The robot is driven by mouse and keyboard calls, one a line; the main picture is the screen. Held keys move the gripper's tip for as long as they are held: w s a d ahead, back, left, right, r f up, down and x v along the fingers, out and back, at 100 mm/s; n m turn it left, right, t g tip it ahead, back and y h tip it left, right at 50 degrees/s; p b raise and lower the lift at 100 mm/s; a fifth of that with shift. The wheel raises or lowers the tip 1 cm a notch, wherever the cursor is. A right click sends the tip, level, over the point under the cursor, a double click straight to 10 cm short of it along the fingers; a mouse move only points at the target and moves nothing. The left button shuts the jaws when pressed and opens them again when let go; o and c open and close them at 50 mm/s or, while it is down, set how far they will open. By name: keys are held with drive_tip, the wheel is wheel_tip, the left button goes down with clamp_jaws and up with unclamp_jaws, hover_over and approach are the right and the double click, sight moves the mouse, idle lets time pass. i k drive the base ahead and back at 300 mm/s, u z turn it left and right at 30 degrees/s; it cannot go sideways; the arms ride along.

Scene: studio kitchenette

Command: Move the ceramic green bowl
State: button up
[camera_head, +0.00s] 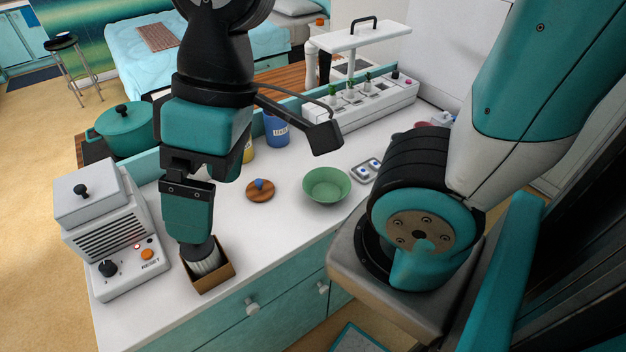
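The green bowl (326,186) stands upright on the white counter, right of the middle of the camera_head view. It looks empty, and nothing touches it. My gripper (190,225) points down at the left, well apart from the bowl, over a small brown open box (213,278) near the counter's front edge. A grey ribbed object (205,262) with a dark top shows in the box, just below my gripper. The fingertips are not clearly seen, so I cannot tell whether they touch it or are open.
A wooden disc with a blue knob (260,190) lies left of the bowl. A small grey tray (367,169) is to its right. A blue canister (276,129) and white planter (365,105) stand behind. A white appliance (110,235) stands left. Counter in front of the bowl is clear.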

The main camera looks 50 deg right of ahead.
sight(327, 186)
drive_tip(key=z, duration=2.9)
drive_tip(key=k, duration=1.2)
drive_tip(key=u, duration=1.7)
